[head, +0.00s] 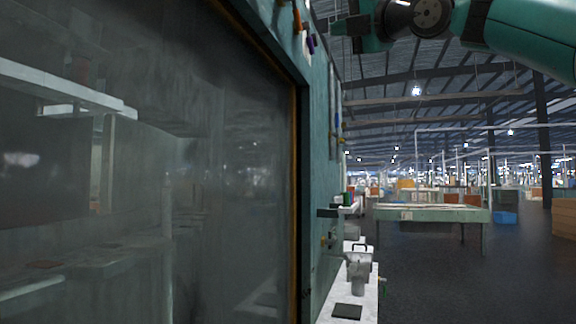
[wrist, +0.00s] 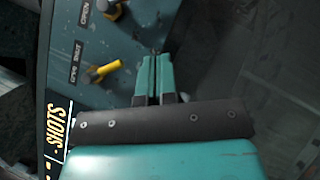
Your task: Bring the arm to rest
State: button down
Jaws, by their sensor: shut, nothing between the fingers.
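In the wrist view my gripper (wrist: 154,56) points up the picture, its two teal fingers closed together with nothing between them. It hangs in front of a blue-grey panel (wrist: 130,40), just right of a yellow handle (wrist: 104,70), with a dark gap between finger and handle. In the head view my teal arm reaches across the top right corner, raised well above the floor. Its gripper end is near the top edge beside the panel's upper edge, and the fingertips cannot be made out there.
A large glass pane (head: 240,150) in a teal frame (head: 320,130) fills the left of the head view. Beyond it, a white bench (head: 372,295) carries a grey device (head: 358,272). A green table (head: 430,214) stands further back. Dark floor (head: 480,285) at right is clear.

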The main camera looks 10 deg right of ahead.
jog(key=s+a+f+m+g+h, duration=0.1)
jog(key=s+a+f+m+g, duration=0.3)
jog(key=f, duration=0.7)
jog(key=w+a+f+m+g+h+p, duration=0.15)
jog(key=f+m, duration=0.35)
jog(key=f, duration=0.5)
jog(key=s+a+f+m+g+h, duration=0.15)
jog(key=f+m+g, duration=0.3)
jog(key=f, duration=0.65)
jog(key=s+d+f+m+g+h, duration=0.1)
jog(key=s+f+m+g, duration=0.7)
jog(key=s+f, duration=1.5)
jog(key=shift+s+d+m+h+p, duration=0.35)
jog(key=shift+m+h, duration=0.2)
jog(key=shift+h, duration=0.35)
jog(key=shift+a, duration=0.1)
